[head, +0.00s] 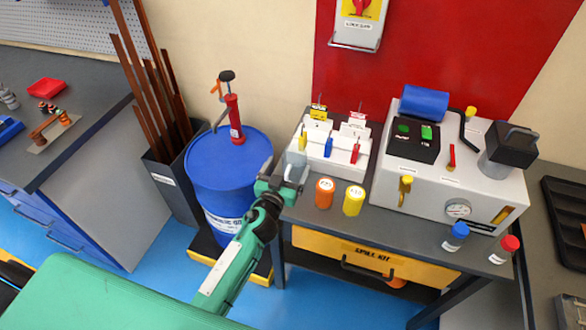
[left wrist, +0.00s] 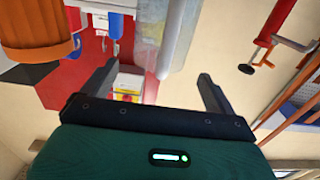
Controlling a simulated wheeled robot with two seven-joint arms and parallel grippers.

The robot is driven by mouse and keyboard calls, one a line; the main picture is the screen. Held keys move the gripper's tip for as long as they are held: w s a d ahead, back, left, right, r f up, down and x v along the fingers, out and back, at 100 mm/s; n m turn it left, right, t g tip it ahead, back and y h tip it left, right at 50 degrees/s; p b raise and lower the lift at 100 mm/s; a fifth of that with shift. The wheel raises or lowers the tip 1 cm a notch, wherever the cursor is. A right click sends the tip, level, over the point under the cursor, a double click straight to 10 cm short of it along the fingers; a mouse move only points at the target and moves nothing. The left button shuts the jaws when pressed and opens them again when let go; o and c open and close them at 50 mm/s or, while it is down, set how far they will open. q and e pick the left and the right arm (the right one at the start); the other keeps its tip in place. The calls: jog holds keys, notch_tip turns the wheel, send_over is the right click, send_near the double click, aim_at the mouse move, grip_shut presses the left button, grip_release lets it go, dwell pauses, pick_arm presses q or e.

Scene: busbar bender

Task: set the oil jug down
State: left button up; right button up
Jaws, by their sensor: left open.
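The oil jug (head: 297,160) looks pale and translucent. It stands at the left end of the bench with the white machine, partly hidden behind my left gripper (head: 285,174). In the left wrist view the clear jug (left wrist: 182,38) shows just past the space between the two dark fingers of my left gripper (left wrist: 155,82). The fingers are apart and nothing is clamped between them. Whether a finger still touches the jug cannot be told. My right gripper is not in view.
Orange (head: 324,192) and yellow (head: 353,200) capped bottles stand right of the jug. A white rack (head: 335,135) stands behind. A blue drum (head: 228,170) with a red hand pump (head: 235,120) is close on the left. A white machine (head: 452,185) fills the bench's right.

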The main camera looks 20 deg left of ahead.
aim_at(290, 163)
pick_arm(q)
jog(key=shift+w+d, duration=0.15)
jog(key=shift+w, duration=1.7)
jog(key=c, duration=1.5)
jog(key=shift+r, duration=0.1)
